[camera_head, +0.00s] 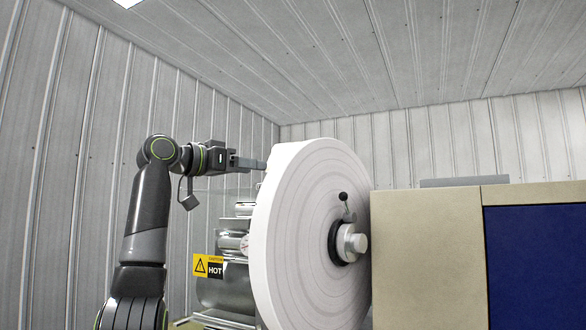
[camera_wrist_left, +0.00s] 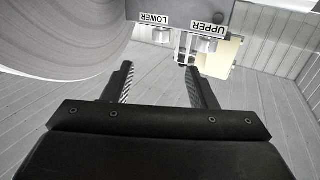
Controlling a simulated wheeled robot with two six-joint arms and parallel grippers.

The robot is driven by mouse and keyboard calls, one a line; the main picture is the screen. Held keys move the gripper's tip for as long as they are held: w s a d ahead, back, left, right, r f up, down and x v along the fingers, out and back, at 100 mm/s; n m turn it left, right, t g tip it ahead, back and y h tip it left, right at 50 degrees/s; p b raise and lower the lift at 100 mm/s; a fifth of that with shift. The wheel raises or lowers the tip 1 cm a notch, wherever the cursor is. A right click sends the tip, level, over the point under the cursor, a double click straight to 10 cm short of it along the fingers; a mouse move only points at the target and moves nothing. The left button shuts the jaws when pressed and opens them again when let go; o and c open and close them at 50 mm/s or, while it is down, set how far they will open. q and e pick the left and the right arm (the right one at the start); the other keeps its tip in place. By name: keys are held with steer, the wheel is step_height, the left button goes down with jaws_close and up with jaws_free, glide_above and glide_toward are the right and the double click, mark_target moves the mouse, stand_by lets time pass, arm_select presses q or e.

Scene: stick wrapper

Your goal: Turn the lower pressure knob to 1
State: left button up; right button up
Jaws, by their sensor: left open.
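In the left wrist view, a grey panel (camera_wrist_left: 182,10) at the top carries a LOWER label (camera_wrist_left: 154,19) and, to its right, an UPPER label (camera_wrist_left: 208,27). A round metal knob (camera_wrist_left: 207,44) shows beside the UPPER label. The knob by the LOWER label shows only faintly, and its setting cannot be read. My left gripper (camera_wrist_left: 157,67) is open and empty, its fingertips apart from the panel and near the labels. In the head view my left gripper (camera_head: 250,163) reaches behind the top left of the big white roll, which hides the panel. My right gripper is not in view.
The large white roll (camera_head: 312,240) on its spindle (camera_head: 352,243) stands close to the right of my left gripper. A beige and blue cabinet (camera_head: 427,255) stands at right.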

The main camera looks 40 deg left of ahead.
arm_select(q)
steer(key=w+p, duration=0.2)
steer(key=w, duration=0.2)
steer(key=w+d+p, duration=0.1)
steer(key=w, duration=0.3)
steer(key=w+p, duration=0.2)
steer(key=w, duration=0.2)
steer(key=shift+w+d+r+p, duration=0.1)
steer(key=shift+w+d+p, duration=0.25)
steer(key=shift+w, duration=0.4)
steer(key=c, duration=1)
steer(key=shift+o, duration=0.2)
steer(key=shift+f+y, duration=0.2)
steer(key=shift+y, duration=0.3)
steer(key=shift+d+n+y+b, duration=0.2)
steer(key=shift+n+y+b, duration=0.1)
steer(key=shift+n+y, duration=0.5)
steer(key=shift+d+n+y, duration=0.15)
steer(key=shift+n+y, duration=0.55)
steer(key=shift+y, duration=0.45)
steer(key=shift+d+n+y, duration=0.1)
steer(key=shift+n+y, duration=0.6)
steer(key=shift+y, duration=0.45)
